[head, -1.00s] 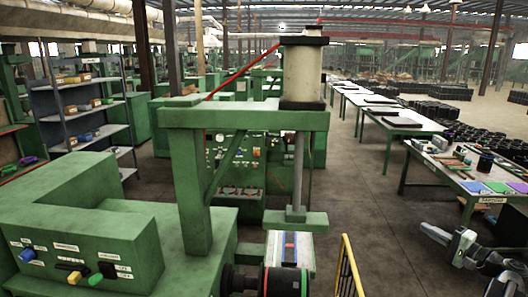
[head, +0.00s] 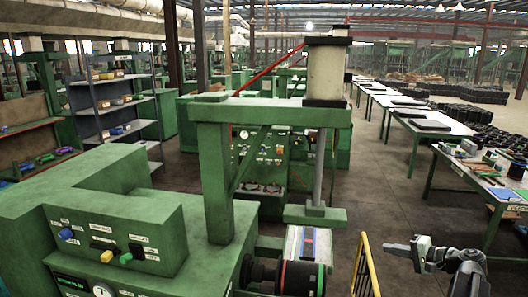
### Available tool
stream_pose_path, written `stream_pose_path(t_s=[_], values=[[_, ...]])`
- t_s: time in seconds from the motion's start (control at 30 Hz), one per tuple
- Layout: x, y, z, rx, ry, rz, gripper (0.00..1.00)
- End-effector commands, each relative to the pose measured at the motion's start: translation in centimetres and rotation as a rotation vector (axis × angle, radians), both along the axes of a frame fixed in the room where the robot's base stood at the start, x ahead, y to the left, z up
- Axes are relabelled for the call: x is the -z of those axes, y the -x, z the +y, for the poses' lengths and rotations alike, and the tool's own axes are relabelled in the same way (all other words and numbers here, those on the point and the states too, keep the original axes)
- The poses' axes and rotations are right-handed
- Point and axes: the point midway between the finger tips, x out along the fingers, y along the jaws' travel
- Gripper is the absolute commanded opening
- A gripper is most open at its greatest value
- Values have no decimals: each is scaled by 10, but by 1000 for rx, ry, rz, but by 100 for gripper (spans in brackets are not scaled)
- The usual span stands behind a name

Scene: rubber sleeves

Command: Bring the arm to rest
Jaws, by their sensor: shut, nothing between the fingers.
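My gripper (head: 391,248) shows in the head view at the lower right, at the end of my dark and grey arm, which comes in from the bottom right corner. Its fingers point left and are together, with nothing seen between them. It is held out over open floor, to the right of the yellow rail and apart from it in the picture.
A yellow rail (head: 366,270) stands just left of my gripper. A green press (head: 218,180) with a black roller (head: 283,276) fills the left and middle. A green-legged table (head: 470,178) with small items stands at the right. Grey floor (head: 385,205) lies open between.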

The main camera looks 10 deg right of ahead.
Motion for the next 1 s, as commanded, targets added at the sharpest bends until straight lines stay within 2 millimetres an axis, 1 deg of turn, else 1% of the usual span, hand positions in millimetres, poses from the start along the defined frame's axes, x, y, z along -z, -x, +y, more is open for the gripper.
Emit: stream_pose_path(t_s=[0.03,0.07,0.1,0.17,0.2,0.27,0.3,0.4,0.5,0.6,0.7,0.8,0.83,0.9,0.97,1.0], values=[[12,-10,32,-52,32,42,0],[20,-15,50,-85,57,72,0],[33,-22,78,-134,96,118,0],[54,-29,125,-220,173,193,0],[69,-32,158,-283,234,245,0],[91,-30,206,-380,338,323,0],[103,-27,234,-441,409,370,0],[127,-15,288,-567,579,461,0],[141,-3,326,-662,730,519,0],[149,9,353,-735,867,559,0],[153,19,376,-795,994,585,0],[155,28,394,-845,1118,602,0],[177,27,389,-837,1106,607,0],[198,28,387,-837,1099,612,0],[215,30,387,-840,1096,616,0],[227,31,387,-842,1094,618,0]])
